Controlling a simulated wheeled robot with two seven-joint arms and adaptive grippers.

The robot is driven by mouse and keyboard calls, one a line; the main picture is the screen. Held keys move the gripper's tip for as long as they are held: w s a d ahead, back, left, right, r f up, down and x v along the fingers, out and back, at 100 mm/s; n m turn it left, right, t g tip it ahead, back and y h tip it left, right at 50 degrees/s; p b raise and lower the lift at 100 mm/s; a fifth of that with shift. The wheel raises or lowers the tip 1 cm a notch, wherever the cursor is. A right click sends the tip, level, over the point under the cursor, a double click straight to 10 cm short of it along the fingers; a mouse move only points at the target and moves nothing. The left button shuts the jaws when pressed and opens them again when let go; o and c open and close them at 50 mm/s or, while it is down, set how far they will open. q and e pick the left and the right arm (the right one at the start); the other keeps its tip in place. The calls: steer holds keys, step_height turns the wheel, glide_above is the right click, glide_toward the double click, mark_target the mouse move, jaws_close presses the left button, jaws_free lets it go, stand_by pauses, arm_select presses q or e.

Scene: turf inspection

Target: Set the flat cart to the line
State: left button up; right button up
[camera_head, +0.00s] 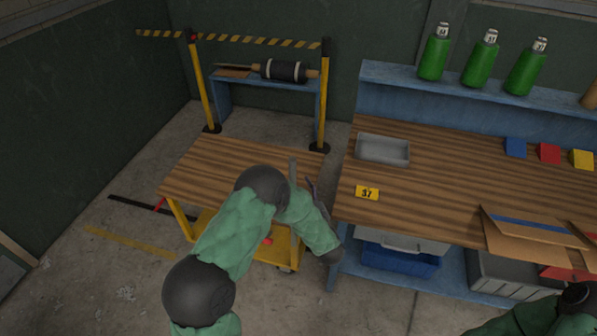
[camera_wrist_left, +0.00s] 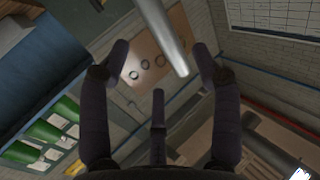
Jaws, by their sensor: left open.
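The flat cart (camera_head: 205,172) has a striped wooden top and a yellow frame. It stands on the floor left of the workbench, partly hidden by my left arm. A yellow line (camera_head: 130,243) and a black line (camera_head: 135,204) lie on the floor to its left. My left gripper (camera_head: 303,180) is over the cart's right side, small and partly hidden in the head view. In the left wrist view the fingers (camera_wrist_left: 160,62) are open. A grey metal bar (camera_wrist_left: 162,35) shows between them; I cannot tell whether they touch it. My right gripper is out of view.
The workbench (camera_head: 440,200) stands close on the cart's right, with a grey tray (camera_head: 382,149) and cardboard (camera_head: 535,235) on it. Behind the cart, yellow posts (camera_head: 203,90) carry a striped barrier (camera_head: 255,41) before a blue stand (camera_head: 222,100).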

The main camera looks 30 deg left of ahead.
arm_select(q)
steer(key=b+x, duration=0.1)
steer(key=x, duration=0.7)
steer(key=shift+w+a, duration=0.25)
jaws_close()
